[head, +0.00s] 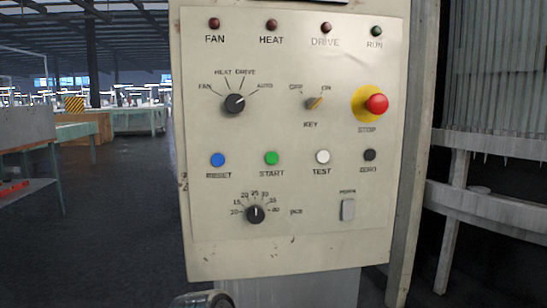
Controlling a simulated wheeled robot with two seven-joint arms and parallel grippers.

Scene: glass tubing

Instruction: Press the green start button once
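The green start button (271,158) is a small round button on the beige control panel (330,250). It is in the row of round buttons at the panel's middle height, above the label START. Nothing covers it in the head view. A dark rounded metallic part shows at the bottom edge, below the panel's lower left; I cannot tell exactly what it is. Neither of my grippers can be made out, and nothing is seen touching the button.
Beside the start button are a blue RESET button (218,159) and a white TEST button (322,156). A red STOP button (377,104) on yellow sticks out at upper right. A black selector knob (234,103) is above, a dial (255,214) below. Open floor lies left.

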